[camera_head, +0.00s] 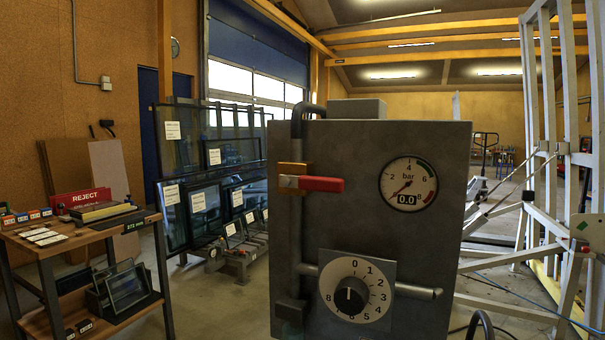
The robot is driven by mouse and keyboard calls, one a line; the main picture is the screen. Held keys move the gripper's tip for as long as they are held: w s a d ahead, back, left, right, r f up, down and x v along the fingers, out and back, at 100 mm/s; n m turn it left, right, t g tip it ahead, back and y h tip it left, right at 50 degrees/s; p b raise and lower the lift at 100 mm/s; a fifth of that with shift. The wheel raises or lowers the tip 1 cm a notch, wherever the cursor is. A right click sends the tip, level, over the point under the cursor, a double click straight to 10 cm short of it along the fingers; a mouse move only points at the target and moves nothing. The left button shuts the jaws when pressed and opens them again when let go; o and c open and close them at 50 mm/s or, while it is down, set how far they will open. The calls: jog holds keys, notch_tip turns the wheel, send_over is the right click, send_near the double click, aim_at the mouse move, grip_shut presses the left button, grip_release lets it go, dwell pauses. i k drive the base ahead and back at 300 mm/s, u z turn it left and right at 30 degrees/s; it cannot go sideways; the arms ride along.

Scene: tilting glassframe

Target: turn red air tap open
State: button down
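The red air tap (320,184) has a red lever that lies level and points right. It sits on a brass valve body (292,169) on a dark vertical pipe (296,235) at the left front of a grey metal cabinet (350,142). The lever lies across the pipe. To its right, a round pressure gauge (408,184) marked bar shows 0.0 on its display. Below is a white numbered dial (371,284) with a black knob (351,296). My gripper is not in view, and nothing visible touches the tap.
A wooden bench (85,235) with a red REJECT sign (80,199) stands at the left. Racked glass frames (190,140) stand behind the cabinet. A white steel frame (535,90) rises at the right. A horizontal pipe (418,291) sticks out beside the dial. The space before the lever looks clear.

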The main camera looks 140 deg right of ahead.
aim_at(325, 184)
jog(key=u, duration=0.1)
jog(key=k, duration=0.6)
jog(key=z, duration=4.9)
jog(key=k, duration=0.5)
jog(key=z, duration=0.65)
